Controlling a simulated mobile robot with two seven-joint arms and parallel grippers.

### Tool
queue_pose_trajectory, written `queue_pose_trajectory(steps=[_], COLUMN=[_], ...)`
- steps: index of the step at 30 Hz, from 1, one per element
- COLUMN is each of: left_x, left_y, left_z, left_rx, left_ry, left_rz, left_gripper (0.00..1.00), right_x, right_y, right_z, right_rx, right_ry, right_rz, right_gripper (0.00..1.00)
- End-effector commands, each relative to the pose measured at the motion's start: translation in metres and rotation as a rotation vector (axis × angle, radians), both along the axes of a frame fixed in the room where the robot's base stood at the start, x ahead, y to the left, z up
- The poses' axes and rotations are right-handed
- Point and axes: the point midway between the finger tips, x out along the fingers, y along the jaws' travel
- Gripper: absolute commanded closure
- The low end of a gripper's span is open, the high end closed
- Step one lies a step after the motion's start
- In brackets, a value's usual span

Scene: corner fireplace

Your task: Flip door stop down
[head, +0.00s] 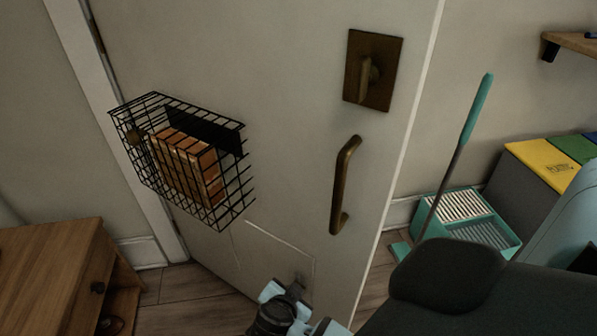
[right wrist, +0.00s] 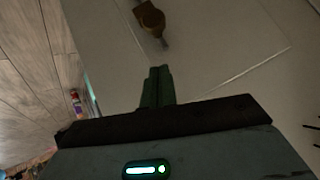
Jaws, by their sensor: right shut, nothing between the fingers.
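The door stop (right wrist: 151,20) is a small brass-brown piece on the pale door, at the top of the right wrist view. Its rounded body narrows to a tip that points toward my right gripper. In the head view I cannot make it out clearly near my wrist. My right gripper (right wrist: 160,70) is shut and empty, its fingertips close to the stop with a small gap showing in the picture. In the head view my right gripper (head: 292,289) is at the bottom, in front of the lower door (head: 290,190). My left gripper is not in view.
A wire basket (head: 232,205) with an orange-brown block hangs on the door. A brass pull handle (head: 342,185) and latch plate (head: 388,75) are above my wrist. A wooden cabinet (head: 50,260) stands at left. A teal broom (head: 468,120) and tray (head: 495,235) stand at right.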

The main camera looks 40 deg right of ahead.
Motion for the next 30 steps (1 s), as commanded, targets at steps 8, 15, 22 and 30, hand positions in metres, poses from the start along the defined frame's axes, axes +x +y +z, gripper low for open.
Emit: queue_pose_trajectory(steps=[8, 15, 22, 30], left_x=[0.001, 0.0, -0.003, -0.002], left_y=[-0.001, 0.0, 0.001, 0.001], left_z=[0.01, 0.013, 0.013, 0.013], left_rx=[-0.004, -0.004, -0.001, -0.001], left_ry=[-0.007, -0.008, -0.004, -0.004], left_rz=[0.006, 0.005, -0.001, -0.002], left_gripper=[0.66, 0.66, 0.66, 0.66], right_x=[-0.022, -0.03, -0.031, -0.031], right_y=[0.034, 0.047, 0.048, 0.048], right_z=[0.037, 0.05, 0.052, 0.052], right_rx=[0.003, -0.001, -0.002, -0.002], right_ry=[-0.001, 0.001, 0.001, 0.0], right_rz=[-0.002, -0.001, -0.002, -0.001], right_gripper=[1.0, 1.0, 1.0, 1.0])
